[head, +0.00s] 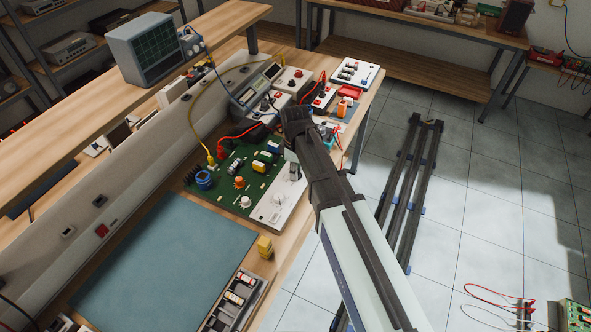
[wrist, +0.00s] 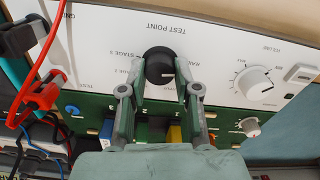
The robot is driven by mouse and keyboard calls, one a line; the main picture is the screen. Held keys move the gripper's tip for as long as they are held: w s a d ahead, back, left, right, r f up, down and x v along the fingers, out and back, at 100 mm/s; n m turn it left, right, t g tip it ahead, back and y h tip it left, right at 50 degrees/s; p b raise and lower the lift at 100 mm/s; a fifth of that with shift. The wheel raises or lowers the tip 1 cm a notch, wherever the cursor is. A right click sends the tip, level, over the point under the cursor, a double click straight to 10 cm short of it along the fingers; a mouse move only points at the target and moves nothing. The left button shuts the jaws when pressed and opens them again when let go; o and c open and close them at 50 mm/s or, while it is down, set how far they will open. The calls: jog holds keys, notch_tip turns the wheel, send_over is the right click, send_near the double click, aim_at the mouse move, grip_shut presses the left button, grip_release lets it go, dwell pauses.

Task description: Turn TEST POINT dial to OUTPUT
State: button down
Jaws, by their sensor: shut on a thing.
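The black TEST POINT dial (wrist: 160,66) sits on a white panel (wrist: 100,50) under the printed words TEST POINT. STAGE labels are printed around it, partly covered, and I cannot make out which label the dial points to. My gripper (wrist: 160,82) is shut on the dial, one finger on each side of its lower part. In the head view, my gripper (head: 291,142) reaches down at the far end of the green circuit board (head: 215,195), and the dial is hidden there.
A red clip (wrist: 38,97) with a red lead is close on the left.

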jog(key=shift+m, duration=0.4)
jog(key=m, duration=0.3)
jog(key=shift+f+b, duration=0.1)
jog(key=shift+b, duration=0.2)
jog(key=m, duration=0.8)
jog(key=shift+d+m+b, duration=0.1)
jog(key=shift+m+b, duration=0.2)
jog(key=shift+m, duration=1.6)
jog(key=c, duration=0.8)
grip_release()
